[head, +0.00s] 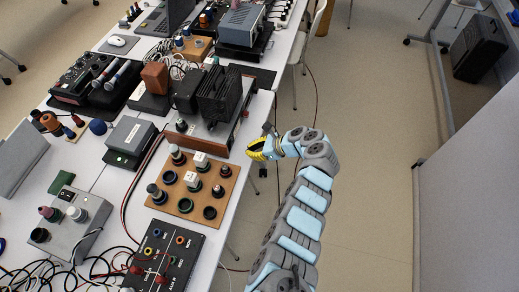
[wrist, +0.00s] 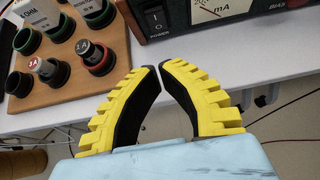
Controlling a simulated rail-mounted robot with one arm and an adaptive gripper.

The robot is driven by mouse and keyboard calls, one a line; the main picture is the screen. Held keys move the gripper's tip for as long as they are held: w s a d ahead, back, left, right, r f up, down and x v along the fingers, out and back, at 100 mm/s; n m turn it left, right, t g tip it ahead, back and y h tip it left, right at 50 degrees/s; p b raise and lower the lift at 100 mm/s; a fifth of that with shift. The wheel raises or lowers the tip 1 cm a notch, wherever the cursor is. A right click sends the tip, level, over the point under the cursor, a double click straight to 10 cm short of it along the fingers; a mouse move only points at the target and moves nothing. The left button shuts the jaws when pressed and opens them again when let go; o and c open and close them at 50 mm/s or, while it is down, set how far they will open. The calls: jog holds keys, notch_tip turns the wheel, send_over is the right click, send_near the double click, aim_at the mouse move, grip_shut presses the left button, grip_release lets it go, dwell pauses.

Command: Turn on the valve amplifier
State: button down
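The valve amplifier (head: 222,138) has black blocks on a wood-sided base near the right edge of the long table. In the wrist view the front panel of the amplifier (wrist: 181,24) shows a mA meter (wrist: 215,10), the word BIAS and a black rocker switch (wrist: 155,18) marked POWER. My gripper (head: 252,151) is just off the table edge, in front of the amplifier. In the wrist view the yellow-backed fingers of my gripper (wrist: 160,68) have their tips together, with nothing between them. The tips are below the power switch and apart from it.
A wooden board (head: 178,204) with several knobs and sockets stands beside the amplifier, and the same board (wrist: 30,101) is left of my fingers. A black control box (head: 165,255) is nearer. Cables hang below the table edge (wrist: 262,82). The floor (head: 370,140) right of the table is open.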

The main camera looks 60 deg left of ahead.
aim_at(231, 147)
jog(key=s+a, duration=0.2)
jog(key=a, duration=0.1)
jog(key=shift+s+f, duration=0.2)
jog(key=shift+f, duration=0.1)
jog(key=shift+s+a+r, duration=0.15)
jog(key=shift+s+a, duration=0.25)
jog(key=shift+a, duration=0.15)
jog(key=shift+s+a+r+p, duration=0.15)
jog(key=shift+r+p, duration=0.2)
jog(key=shift+p, duration=0.55)
jog(key=p, duration=0.3)
jog(key=shift+a+r+t+h, duration=0.1)
jog(key=shift+r+t+h, duration=0.05)
jog(key=shift+t+h, duration=0.2)
